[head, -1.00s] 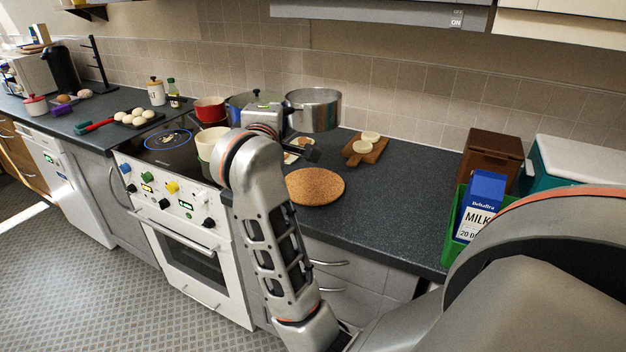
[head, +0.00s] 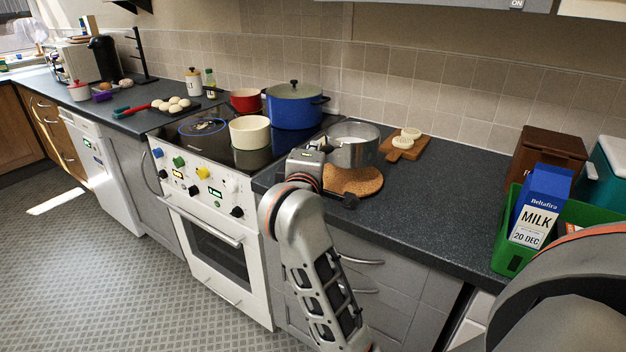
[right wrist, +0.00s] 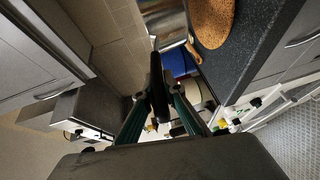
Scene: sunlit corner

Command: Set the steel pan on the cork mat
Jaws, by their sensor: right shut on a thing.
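The steel pan (head: 354,152) is upright in the head view, in front of the wooden board. My right gripper (head: 322,149) is shut on the pan's dark handle, which stands between the fingers in the right wrist view (right wrist: 157,88). The pan's steel side (right wrist: 166,26) also shows there. The round cork mat (head: 364,184) lies on the dark counter, and the pan hides its back left part in the head view. The pan appears held above the counter; its exact height is unclear. The mat also shows in the right wrist view (right wrist: 212,20). My left gripper is out of view.
Left of the pan, the stove holds a cream pot (head: 249,133), a blue pot (head: 293,107) and a red pot (head: 245,99). A wooden board (head: 409,150) with pale round pieces lies behind the mat. A green crate (head: 507,258) with a milk carton (head: 541,205) stands right. Counter between mat and crate is clear.

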